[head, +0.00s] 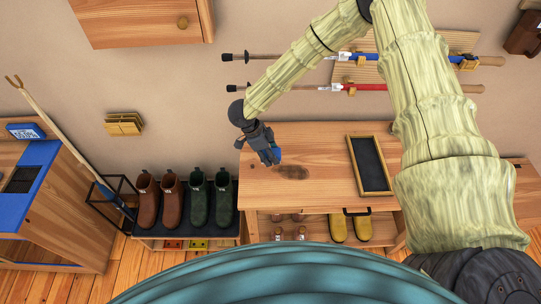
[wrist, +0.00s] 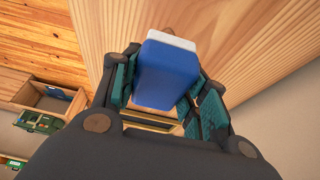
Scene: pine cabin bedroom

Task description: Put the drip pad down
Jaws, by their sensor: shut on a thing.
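My gripper (head: 269,157) is shut on the drip pad (wrist: 167,73), a blue block with a white layer at its far end. In the wrist view the pad sits between the two teal-padded fingers. In the head view only a small blue part of the pad (head: 277,152) shows beside the fingers. The gripper is over the left part of a wooden bench (head: 320,144); the gap below the pad cannot be judged. A dark patch (head: 292,172), shadow or stain, lies on the bench top just right of the gripper.
A black tray with a wooden frame (head: 370,165) lies on the bench's right side. Brown boots (head: 148,200) and green boots (head: 198,198) stand on a low rack to the left. Yellow boots (head: 337,227) are under the bench. Poles (head: 300,88) hang on the wall behind.

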